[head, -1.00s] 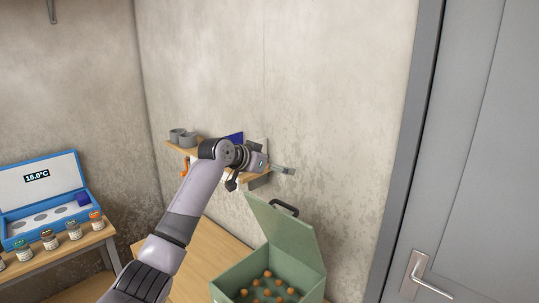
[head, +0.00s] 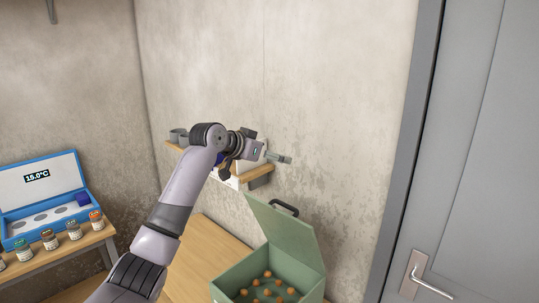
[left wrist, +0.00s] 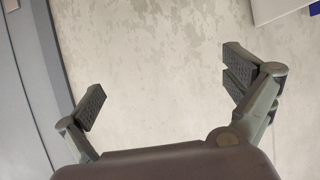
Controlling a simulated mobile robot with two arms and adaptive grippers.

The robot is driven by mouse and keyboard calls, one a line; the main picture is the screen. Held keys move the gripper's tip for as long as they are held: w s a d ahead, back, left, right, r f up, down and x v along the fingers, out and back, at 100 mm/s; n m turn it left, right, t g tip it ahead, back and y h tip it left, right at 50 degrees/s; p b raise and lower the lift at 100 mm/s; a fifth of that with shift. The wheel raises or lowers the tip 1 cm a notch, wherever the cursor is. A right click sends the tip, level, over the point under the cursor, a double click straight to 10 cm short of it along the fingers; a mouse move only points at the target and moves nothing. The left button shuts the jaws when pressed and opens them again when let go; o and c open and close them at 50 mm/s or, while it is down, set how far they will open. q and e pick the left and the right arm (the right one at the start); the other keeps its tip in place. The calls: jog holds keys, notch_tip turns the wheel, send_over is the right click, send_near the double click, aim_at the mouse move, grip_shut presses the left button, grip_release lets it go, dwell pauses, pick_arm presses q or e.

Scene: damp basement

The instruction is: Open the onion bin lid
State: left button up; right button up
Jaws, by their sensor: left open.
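The green onion bin (head: 268,268) stands on the wooden table at the lower middle of the head view. Its lid (head: 284,232) is raised and leans back, with a dark handle (head: 285,208) at its top edge. Several round brown onions (head: 267,284) show inside. My left gripper (head: 284,159) is above and behind the lid, in front of the wall shelf, apart from the bin. In the left wrist view its fingers (left wrist: 165,95) are spread with only bare wall between them. My right gripper is not in view.
A wall shelf (head: 262,182) with grey cups (head: 178,135) sits partly behind my left arm. A blue case (head: 42,196) and several small jars (head: 73,230) are on a bench at left. A grey door (head: 470,150) is at right.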

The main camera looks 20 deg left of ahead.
pick_arm(q)
jog(key=v, duration=1.2)
